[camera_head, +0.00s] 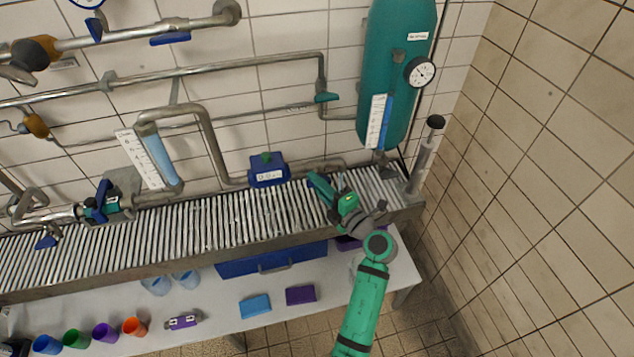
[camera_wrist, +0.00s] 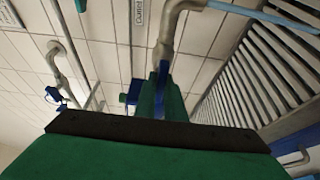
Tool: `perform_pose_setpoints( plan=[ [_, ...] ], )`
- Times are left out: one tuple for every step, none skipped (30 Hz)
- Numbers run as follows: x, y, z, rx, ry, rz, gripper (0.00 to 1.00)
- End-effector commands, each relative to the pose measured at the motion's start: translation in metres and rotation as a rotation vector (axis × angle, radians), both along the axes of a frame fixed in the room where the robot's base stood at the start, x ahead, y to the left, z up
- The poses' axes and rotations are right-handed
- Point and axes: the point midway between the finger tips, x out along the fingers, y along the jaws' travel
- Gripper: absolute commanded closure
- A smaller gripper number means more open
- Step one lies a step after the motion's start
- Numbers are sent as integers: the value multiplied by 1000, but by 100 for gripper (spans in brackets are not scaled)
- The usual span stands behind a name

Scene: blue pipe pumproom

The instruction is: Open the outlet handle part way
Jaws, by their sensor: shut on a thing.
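My gripper (camera_head: 320,184) reaches in from the lower right, over the right part of the slatted rack and just right of the blue labelled box. In the wrist view its green fingers (camera_wrist: 163,102) are closed around a narrow blue handle (camera_wrist: 162,76). This handle sits just below the end of a grey pipe elbow (camera_wrist: 163,50). I take it for the outlet handle. My fingers hide most of it, and I cannot tell its exact angle. In the head view the handle is hidden behind my gripper.
The blue labelled box (camera_head: 268,170) stands close left of my gripper. A teal tank (camera_head: 398,70) with a gauge (camera_head: 420,72) hangs above right. A grey upright pipe (camera_head: 425,158) stands at the right. The slatted rack (camera_head: 230,220) runs below; a tiled wall (camera_head: 540,170) closes the right side.

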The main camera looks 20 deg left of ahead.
Motion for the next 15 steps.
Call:
perform_pose_setpoints(
  plan=[
    [0, 0, -1, 0, 1, -1, 100],
    [0, -1, -1, 0, 1, -1, 100],
    [0, 0, -1, 0, 1, -1, 100],
    [0, 0, -1, 0, 1, -1, 100],
    [0, 0, -1, 0, 1, -1, 100],
    [0, 0, -1, 0, 2, -1, 81],
    [0, 0, -1, 0, 2, -1, 74],
    [0, 0, -1, 0, 2, -1, 72],
    [0, 0, -1, 1, 2, -1, 72],
    [0, 0, 0, 1, 2, -1, 72],
    [0, 0, 0, 1, 2, -1, 72],
    [0, 0, 0, 1, 2, 0, 72],
    [0, 0, 0, 1, 2, 0, 72],
    [0, 0, 0, 1, 2, 0, 72],
    [0, 0, 0, 1, 2, 0, 72]
  ],
)
